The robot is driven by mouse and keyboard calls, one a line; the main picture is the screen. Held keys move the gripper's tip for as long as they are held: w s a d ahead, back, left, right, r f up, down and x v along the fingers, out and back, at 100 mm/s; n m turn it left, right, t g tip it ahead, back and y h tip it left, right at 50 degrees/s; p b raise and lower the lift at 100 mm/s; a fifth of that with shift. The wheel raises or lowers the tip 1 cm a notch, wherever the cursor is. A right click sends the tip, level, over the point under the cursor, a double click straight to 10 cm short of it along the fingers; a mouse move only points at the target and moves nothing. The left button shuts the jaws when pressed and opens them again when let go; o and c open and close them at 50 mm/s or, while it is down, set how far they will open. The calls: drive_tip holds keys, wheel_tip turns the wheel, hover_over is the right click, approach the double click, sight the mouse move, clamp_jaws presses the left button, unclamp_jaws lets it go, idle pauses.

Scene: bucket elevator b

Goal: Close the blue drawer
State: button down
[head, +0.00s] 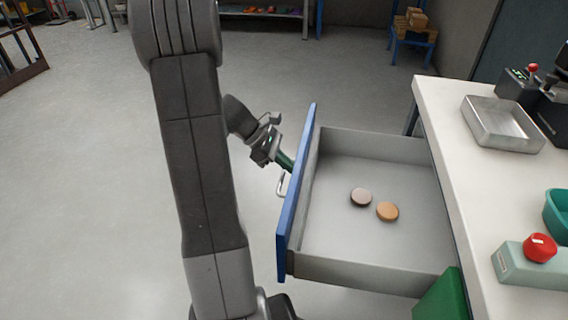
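The blue drawer (297,195) is pulled far out from the white-topped bench. Its blue front faces left and carries a pale handle (281,185). Inside the grey drawer box lie a grey-brown disc (361,197) and an orange-tan disc (387,211), side by side. My gripper (286,162) is at the outer left side of the blue front, just above the handle in the picture. Its green fingertips are near or against the front. Whether they touch is unclear, and the finger gap is hidden.
The bench (462,170) stands at the right with a metal tray (503,123), a box with a red button (540,248) and a teal bin (557,214). A green object (443,297) is below the drawer's near right corner.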

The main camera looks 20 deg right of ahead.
drive_tip(key=s+d, duration=0.8)
drive_tip(key=d, duration=0.5)
drive_tip(key=s+d, duration=0.8)
drive_tip(key=d, duration=0.6)
drive_tip(key=shift+s+d+p, duration=0.2)
drive_tip(key=shift+s+p, duration=0.15)
drive_tip(key=shift+s, duration=0.05)
drive_tip(key=shift+r, duration=0.2)
drive_tip(key=p+v, duration=0.6)
drive_tip(key=v, duration=0.4)
drive_tip(key=shift+f+p, duration=0.15)
drive_tip(key=shift+p, duration=0.15)
drive_tip(key=shift+w+a, duration=0.1)
